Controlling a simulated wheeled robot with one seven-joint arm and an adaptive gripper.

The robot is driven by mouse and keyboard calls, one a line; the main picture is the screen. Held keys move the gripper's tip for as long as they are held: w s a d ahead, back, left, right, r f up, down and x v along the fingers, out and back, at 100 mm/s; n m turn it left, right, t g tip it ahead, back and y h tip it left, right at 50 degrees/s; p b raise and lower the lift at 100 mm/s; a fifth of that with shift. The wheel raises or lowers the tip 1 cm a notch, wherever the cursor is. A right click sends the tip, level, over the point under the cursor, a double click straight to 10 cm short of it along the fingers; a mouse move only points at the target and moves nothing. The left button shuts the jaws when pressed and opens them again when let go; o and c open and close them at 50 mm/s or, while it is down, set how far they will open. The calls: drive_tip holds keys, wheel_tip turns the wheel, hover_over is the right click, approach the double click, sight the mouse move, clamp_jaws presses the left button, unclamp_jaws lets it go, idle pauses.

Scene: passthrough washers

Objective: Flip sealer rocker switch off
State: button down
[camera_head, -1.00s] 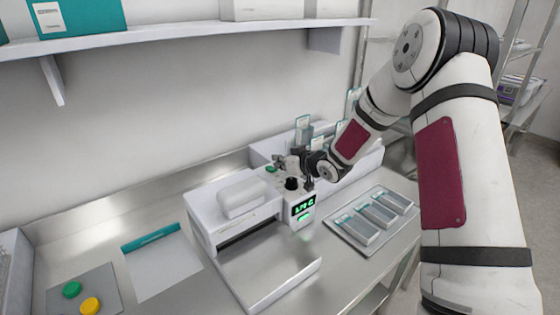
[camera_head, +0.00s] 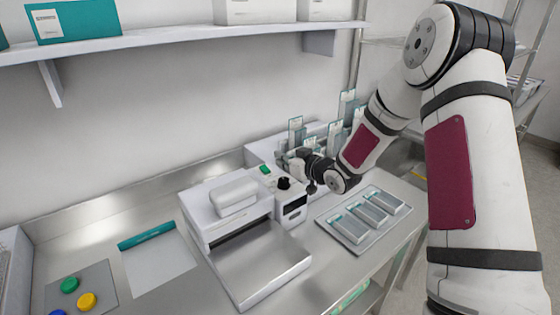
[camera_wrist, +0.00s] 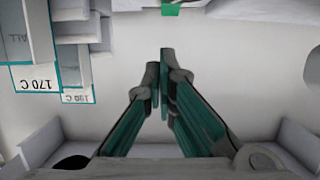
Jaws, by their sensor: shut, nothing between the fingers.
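The sealer (camera_head: 232,215) is a white machine with a steel front tray, on the bench in the head view. Its green rocker switch (camera_head: 265,170) sits on top of the control housing, behind a black knob (camera_head: 284,183). The front display (camera_head: 295,205) is dark. My gripper (camera_head: 284,160) is just right of the switch and seems apart from it. In the wrist view my gripper (camera_wrist: 160,58) is shut and empty, and a green patch, likely the switch (camera_wrist: 170,9), shows at the top edge beyond the fingertips. The switch's tilt is too small to tell.
Upright pouches with teal edges (camera_head: 348,105) stand in a rack behind my gripper; tags reading 170 C (camera_wrist: 38,80) show in the wrist view. A tray of pouches (camera_head: 345,238) lies right of the sealer. Green and yellow buttons (camera_head: 87,300) sit far left. A shelf (camera_head: 180,38) hangs above.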

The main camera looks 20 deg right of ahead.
drive_tip(key=v, duration=0.3)
drive_tip(key=f+v, duration=0.1)
drive_tip(key=v, duration=0.2)
drive_tip(key=shift+s+d+f, duration=0.1)
drive_tip(key=shift+s, duration=0.35)
drive_tip(key=s+d+r+m+g+h, duration=0.3)
drive_tip(key=s+r+h, duration=0.4)
drive_tip(key=s+r, duration=0.55)
drive_tip(key=s+a+r+g, duration=0.2)
drive_tip(key=s+a, duration=0.1)
drive_tip(key=s, duration=0.9)
drive_tip(key=s+a+r+m+g+y, duration=0.1)
drive_tip(key=s+a+r+g, duration=0.1)
drive_tip(key=s, duration=1)
drive_tip(key=shift+a+r+m+g, duration=0.2)
drive_tip(key=shift+a+m+g, duration=0.1)
drive_tip(key=shift+a+g, duration=0.3)
